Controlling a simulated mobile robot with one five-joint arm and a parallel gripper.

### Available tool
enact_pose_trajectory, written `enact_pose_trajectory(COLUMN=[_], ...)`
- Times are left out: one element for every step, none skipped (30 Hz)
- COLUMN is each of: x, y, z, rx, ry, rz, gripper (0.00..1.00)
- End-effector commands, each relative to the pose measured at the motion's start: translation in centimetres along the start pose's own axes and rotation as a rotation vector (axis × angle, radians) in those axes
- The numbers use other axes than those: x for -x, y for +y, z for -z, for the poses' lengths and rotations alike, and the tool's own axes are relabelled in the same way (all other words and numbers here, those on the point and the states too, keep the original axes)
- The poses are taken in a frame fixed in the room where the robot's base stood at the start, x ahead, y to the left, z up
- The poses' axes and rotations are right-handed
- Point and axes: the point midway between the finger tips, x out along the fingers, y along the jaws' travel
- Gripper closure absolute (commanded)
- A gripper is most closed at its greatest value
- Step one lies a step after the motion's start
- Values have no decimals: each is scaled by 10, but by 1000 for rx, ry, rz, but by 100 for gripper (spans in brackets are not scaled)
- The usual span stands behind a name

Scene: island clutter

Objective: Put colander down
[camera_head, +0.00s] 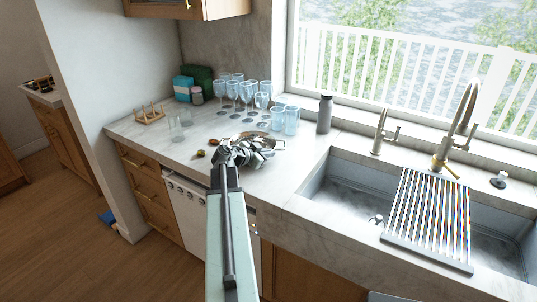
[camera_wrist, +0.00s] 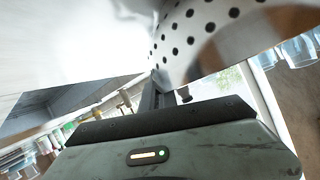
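The colander (camera_wrist: 205,35) is a shiny metal bowl with round holes, large and close at the top of the wrist view. My gripper (camera_wrist: 155,95) shows there as a narrow dark finger pair meeting the colander's wall, and it looks shut on it. In the head view my gripper (camera_head: 243,153) is over the counter, left of the sink.
Several glasses (camera_head: 247,92) stand behind my gripper on the counter (camera_head: 190,150). A wooden rack (camera_head: 150,115), small jars and a grey bottle (camera_head: 325,112) stand around. The sink (camera_head: 345,190) with a drying rack (camera_head: 432,215) is at right. The counter's front left is fairly clear.

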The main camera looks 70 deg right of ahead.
Motion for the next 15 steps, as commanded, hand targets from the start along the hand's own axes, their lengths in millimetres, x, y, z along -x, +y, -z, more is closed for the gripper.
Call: enact_pose_trajectory(x=[0,0,0,0,0,0,0,0,0,0,0,0,0,0,0], y=[0,0,0,0,0,0,0,0,0,0,0,0,0,0,0], z=[0,0,0,0,0,0,0,0,0,0,0,0,0,0,0], rx=[0,0,0,0,0,0,0,0,0,0,0,0,0,0,0], ry=[0,0,0,0,0,0,0,0,0,0,0,0,0,0,-1], rz=[0,0,0,0,0,0,0,0,0,0,0,0,0,0,-1], gripper=[100,100,100,100,92,81,72,72,72,72,72,72,72,72,72])
